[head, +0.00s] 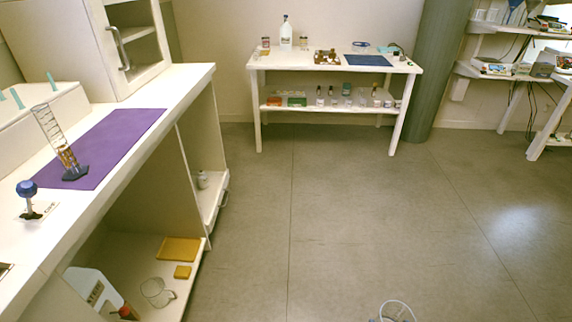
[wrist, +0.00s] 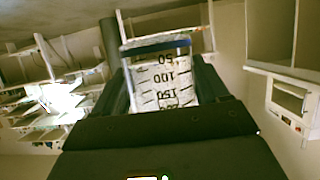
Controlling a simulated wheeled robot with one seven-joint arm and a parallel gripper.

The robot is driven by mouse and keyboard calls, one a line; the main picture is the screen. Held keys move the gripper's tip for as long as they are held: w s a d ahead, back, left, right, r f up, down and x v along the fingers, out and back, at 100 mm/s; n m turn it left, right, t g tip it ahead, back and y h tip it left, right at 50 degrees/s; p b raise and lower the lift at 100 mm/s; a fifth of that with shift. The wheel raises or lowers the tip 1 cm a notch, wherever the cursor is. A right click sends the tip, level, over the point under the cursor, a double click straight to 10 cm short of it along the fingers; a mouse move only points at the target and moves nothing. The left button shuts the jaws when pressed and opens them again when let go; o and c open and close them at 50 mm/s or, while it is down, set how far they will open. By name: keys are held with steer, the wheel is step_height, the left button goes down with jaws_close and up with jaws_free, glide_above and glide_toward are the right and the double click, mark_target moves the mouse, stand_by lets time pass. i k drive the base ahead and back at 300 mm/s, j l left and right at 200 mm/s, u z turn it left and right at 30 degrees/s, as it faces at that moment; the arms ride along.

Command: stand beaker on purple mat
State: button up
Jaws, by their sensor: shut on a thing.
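The beaker (wrist: 162,82) is clear glass with a blue rim and dark volume marks. In the wrist view my gripper (wrist: 163,90) is shut on it, one finger on each side. In the head view only the top of the beaker (head: 396,311) shows at the bottom edge, over the floor and well right of the counter; its base is hidden. The purple mat (head: 120,135) lies flat on the left counter. A tall graduated cylinder (head: 58,140) with amber liquid and a dark foot stands on the mat's near left part.
A blue-knobbed item (head: 27,190) stands on the counter (head: 75,225) near the mat's near end. A white cabinet (head: 80,50) rises behind the mat. The mat's far part is bare. Open floor (head: 340,210) lies between the counter and the back table (head: 290,60).

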mark_target(118, 129)
steer(key=i+l+u, duration=0.1)
steer(key=i+u, duration=0.25)
steer(key=i, duration=0.2)
steer(key=i+l+u, duration=0.3)
steer(key=i, duration=0.2)
steer(key=i+l+u, duration=0.35)
steer(key=i, duration=0.15)
